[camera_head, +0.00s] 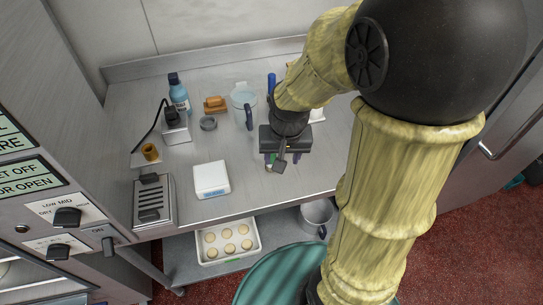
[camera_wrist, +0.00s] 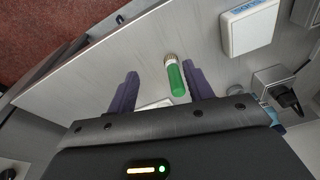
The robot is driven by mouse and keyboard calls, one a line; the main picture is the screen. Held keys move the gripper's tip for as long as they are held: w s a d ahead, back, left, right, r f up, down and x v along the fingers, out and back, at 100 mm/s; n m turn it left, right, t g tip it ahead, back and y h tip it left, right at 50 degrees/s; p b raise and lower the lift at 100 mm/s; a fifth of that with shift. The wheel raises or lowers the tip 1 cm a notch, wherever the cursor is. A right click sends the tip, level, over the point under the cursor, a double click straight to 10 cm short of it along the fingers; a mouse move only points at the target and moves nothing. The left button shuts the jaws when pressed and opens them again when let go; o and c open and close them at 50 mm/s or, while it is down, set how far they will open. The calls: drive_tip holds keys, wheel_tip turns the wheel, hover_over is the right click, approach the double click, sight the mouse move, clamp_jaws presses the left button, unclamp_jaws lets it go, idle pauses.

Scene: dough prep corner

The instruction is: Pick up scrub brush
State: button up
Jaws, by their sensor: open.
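An orange-brown block with a raised grip, which looks like the scrub brush (camera_head: 215,104), lies at the back of the steel counter (camera_head: 240,150) in the head view. My gripper (camera_head: 277,162) is right of it and nearer the front, apart from it, over the counter. In the wrist view my gripper (camera_wrist: 160,90) is open, with its two dark fingers spread. A green cylinder with a tan end (camera_wrist: 176,78) shows between the fingers; I cannot tell that they touch it. The brush does not show clearly in the wrist view.
Near the brush stand a blue-capped bottle (camera_head: 179,95), a small grey dish (camera_head: 208,123) and a clear pitcher (camera_head: 242,98). A dough tray (camera_head: 228,262) is on the shelf below.

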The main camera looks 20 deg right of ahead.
drive_tip(key=w+r+m+g+p, duration=0.2)
drive_tip(key=w+r+m+p, duration=0.2)
drive_tip(key=w+r+m, duration=0.4)
drive_tip(key=w, duration=0.2)
drive_tip(key=shift+w+a, duration=0.2)
drive_tip(key=shift+w, duration=0.15)
drive_tip(key=shift+s+p, duration=0.1)
drive_tip(key=shift+p, duration=0.2)
drive_tip(key=f+p, duration=0.1)
drive_tip(key=f, duration=0.5)
drive_tip(key=f+p, duration=0.1)
drive_tip(key=f, duration=0.4)
drive_tip(key=shift+d+f, duration=0.2)
drive_tip(key=shift+f, duration=0.35)
drive_tip(key=shift+a, duration=0.15)
drive_tip(key=shift+f+p, duration=0.1)
drive_tip(key=shift+p, duration=0.2)
